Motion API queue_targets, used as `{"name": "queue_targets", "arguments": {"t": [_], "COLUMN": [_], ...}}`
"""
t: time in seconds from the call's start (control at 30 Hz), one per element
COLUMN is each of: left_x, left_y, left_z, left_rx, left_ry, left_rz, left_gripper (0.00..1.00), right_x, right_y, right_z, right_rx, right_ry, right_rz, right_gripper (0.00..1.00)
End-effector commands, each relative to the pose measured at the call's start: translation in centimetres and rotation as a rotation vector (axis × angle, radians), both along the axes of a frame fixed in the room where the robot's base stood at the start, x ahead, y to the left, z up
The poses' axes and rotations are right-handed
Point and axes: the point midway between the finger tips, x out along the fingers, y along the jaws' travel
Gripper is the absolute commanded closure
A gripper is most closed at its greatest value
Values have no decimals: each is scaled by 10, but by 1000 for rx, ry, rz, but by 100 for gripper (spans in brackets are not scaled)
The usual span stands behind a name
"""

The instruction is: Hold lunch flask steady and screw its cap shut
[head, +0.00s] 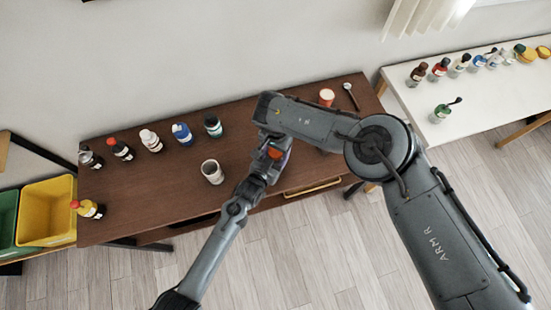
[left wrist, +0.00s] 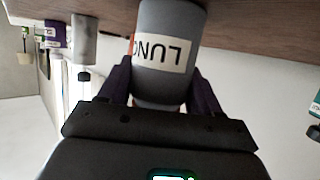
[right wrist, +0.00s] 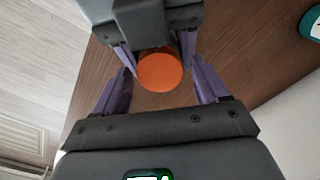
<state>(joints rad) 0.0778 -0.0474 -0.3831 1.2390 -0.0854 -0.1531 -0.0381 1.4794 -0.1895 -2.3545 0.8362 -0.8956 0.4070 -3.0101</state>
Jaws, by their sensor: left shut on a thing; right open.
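The lunch flask (left wrist: 163,52) is a grey cylinder with a white LUNCH label. It stands on the brown table and appears upside down in the left wrist view. My left gripper (left wrist: 163,85) is shut on its body. The flask's round orange cap (right wrist: 160,72) faces the right wrist camera and also shows in the head view (head: 275,153). Whether it sits tight on the flask cannot be told. My right gripper (right wrist: 162,88) is open, its purple fingers to either side of the cap and apart from it. My right forearm hides part of this area in the head view.
Several bottles, including a blue-capped one (head: 182,133), line the table's (head: 130,205) back left. Yellow bin (head: 45,212) at left.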

Motion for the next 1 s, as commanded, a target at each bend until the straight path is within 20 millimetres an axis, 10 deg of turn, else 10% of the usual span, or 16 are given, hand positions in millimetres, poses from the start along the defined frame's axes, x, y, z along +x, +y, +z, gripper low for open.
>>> {"name": "queue_targets", "arguments": {"t": [0.17,0.53,1.0], "left_x": [0,0,0], "left_y": [0,0,0], "left_z": [0,0,0], "left_rx": [0,0,0], "left_ry": [1,1,1], "left_rz": [0,0,-1], "left_gripper": [100,100,100], "right_x": [0,0,0], "right_y": [0,0,0], "right_z": [0,0,0], "right_rx": [0,0,1], "right_ry": [0,0,1], "right_rz": [0,0,-546], "right_gripper": [28,84,84]}}
